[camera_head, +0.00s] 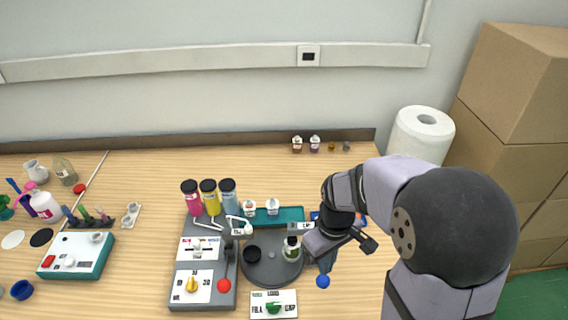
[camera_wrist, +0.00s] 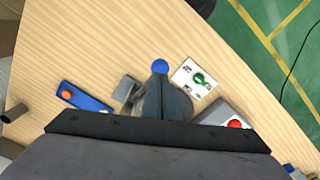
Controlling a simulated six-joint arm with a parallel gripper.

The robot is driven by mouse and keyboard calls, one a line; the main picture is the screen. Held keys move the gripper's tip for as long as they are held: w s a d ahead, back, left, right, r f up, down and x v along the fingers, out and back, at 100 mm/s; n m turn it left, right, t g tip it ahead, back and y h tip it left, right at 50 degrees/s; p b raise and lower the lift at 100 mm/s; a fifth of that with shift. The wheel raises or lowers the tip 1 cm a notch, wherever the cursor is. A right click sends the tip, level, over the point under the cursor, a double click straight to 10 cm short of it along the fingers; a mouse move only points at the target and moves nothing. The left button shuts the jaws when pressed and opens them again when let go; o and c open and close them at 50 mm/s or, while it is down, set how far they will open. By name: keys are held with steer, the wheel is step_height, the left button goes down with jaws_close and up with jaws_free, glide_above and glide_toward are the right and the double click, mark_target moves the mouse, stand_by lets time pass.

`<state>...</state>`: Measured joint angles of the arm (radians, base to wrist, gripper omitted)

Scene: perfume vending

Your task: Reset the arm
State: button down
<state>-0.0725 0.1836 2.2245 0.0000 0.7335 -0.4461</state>
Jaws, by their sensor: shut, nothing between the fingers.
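My gripper (camera_head: 322,262) hangs over the right part of the wooden table (camera_head: 135,180), just right of the dark round turntable (camera_head: 272,274) of the perfume machine. The arm comes in from the right and hides part of the table. In the wrist view my gripper (camera_wrist: 163,97) points down over the table with its fingers together and nothing held. A blue ball (camera_head: 323,281) shows beside the fingertips; whether it touches them is unclear. A small bottle (camera_head: 291,248) stands on the turntable beside a black cap (camera_head: 252,253).
The machine has pink (camera_head: 192,198), yellow and blue cylinders behind it and a red knob (camera_head: 224,286). A white panel with a green knob (camera_head: 273,308) lies in front. A paper roll (camera_head: 421,135) and stacked boxes (camera_head: 515,80) stand at right. Lab items crowd the left.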

steer(key=shift+m, duration=0.6)
steer(key=shift+s+f+m, duration=0.15)
steer(key=shift+s+m, duration=0.15)
steer(key=shift+m, duration=0.3)
steer(key=s+d+r+m, duration=0.1)
steer(key=s+d+m, duration=0.1)
steer(key=s, duration=0.7)
steer(key=shift+d+r+m, duration=0.15)
steer(key=shift+d+m, duration=0.05)
steer(key=shift+m, duration=0.6)
